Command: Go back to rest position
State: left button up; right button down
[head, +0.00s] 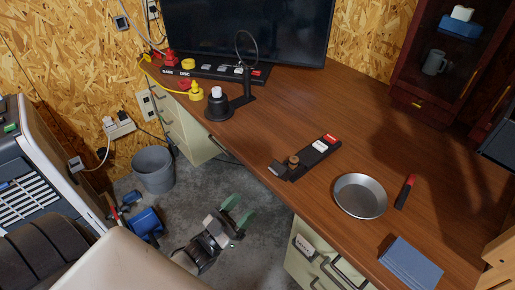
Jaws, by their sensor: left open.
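My left gripper (238,210) has green fingertips that stand apart with nothing between them. It is in the lower middle of the head view, over the grey floor, in front of the wooden desk (285,120) and left of the drawer unit (315,258). It touches nothing that I can see. My right gripper is not in view.
On the desk are a metal bowl (360,196), a red and black tool (406,191), a blue book (411,263), a black device (316,157), a black round stand (217,104) and a monitor (245,32). A grey bin (153,170) stands on the floor.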

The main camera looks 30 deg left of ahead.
pick_arm(q)
jog(key=s+f+n+g+y+p, duration=0.1)
jog(key=s+f+g+y+p, duration=0.4)
jog(key=f, duration=0.7)
jog(key=s+f+n+g+y+p, duration=0.15)
jog(key=s+f+g, duration=0.25)
jog(key=f+g, duration=0.55)
jog(key=s+f+g+p, duration=0.1)
jog(key=s+f+g, duration=0.1)
jog(key=s+f, duration=0.2)
jog(key=s+f+g+y+p, duration=0.1)
jog(key=s+f+g, duration=0.2)
jog(key=s, duration=0.7)
jog(key=s+d+f+g+p, duration=0.1)
jog(key=s+f+g, duration=0.1)
jog(key=s+f, duration=0.3)
jog(key=s+m, duration=0.1)
jog(key=s, duration=0.2)
jog(key=shift+f+y, duration=0.25)
jog(key=shift+y, duration=0.1)
